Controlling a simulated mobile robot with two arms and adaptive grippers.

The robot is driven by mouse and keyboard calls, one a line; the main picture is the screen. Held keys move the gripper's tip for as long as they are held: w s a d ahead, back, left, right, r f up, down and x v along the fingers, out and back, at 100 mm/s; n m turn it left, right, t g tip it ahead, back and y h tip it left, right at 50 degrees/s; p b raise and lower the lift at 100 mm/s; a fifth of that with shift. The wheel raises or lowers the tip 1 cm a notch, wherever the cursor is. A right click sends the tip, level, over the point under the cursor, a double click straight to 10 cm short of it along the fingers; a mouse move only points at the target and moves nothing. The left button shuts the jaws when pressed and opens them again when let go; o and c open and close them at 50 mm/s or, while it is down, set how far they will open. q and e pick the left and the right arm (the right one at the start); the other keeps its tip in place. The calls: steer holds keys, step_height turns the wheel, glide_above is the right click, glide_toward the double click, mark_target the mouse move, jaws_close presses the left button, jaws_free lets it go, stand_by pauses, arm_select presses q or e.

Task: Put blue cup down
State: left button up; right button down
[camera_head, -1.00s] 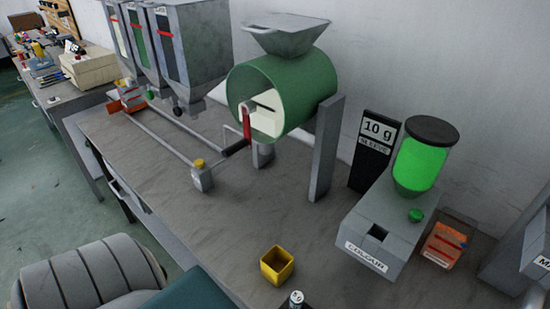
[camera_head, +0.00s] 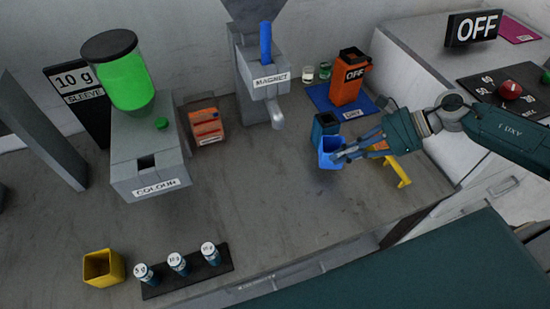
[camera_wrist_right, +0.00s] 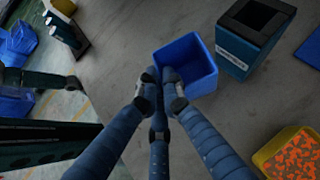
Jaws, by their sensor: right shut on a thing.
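The blue cup (camera_head: 330,154) is an open, square-topped cup near the right side of the bench in the head view. My right gripper (camera_head: 346,153) is shut on its near wall. In the right wrist view the fingers of my right gripper (camera_wrist_right: 161,88) meet at the rim of the blue cup (camera_wrist_right: 190,64), and it looks empty inside. The cup is upright or nearly so. I cannot tell whether its base touches the bench. My left gripper is not in view.
A dark teal open box (camera_head: 325,124) stands just behind the cup. An orange machine (camera_head: 347,82) on a blue mat (camera_head: 320,100) is farther back. A yellow container (camera_wrist_right: 262,157) of orange pieces lies right of the cup in the wrist view. Bench (camera_head: 262,190) left of the cup is clear.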

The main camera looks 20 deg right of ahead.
steer(key=w+a+f+p, duration=0.1)
steer(key=a+p, duration=0.1)
steer(key=a, duration=0.2)
steer(key=w+a+f+p, duration=0.1)
steer(key=w+a+p, duration=0.1)
steer(key=a, duration=0.3)
steer(key=w+a+f+p, duration=0.1)
steer(key=w+a, duration=0.1)
steer(key=a, duration=0.2)
steer(key=shift+a+p, duration=0.15)
steer(key=shift+p, duration=0.25)
steer(key=shift+f, duration=0.3)
steer(key=c, duration=2.4)
jaws_free()
steer(key=shift+f+b, duration=0.1)
steer(key=shift+b, duration=0.2)
steer(key=o, duration=0.5)
steer(key=shift+c, duration=0.2)
steer(key=shift+r, duration=0.2)
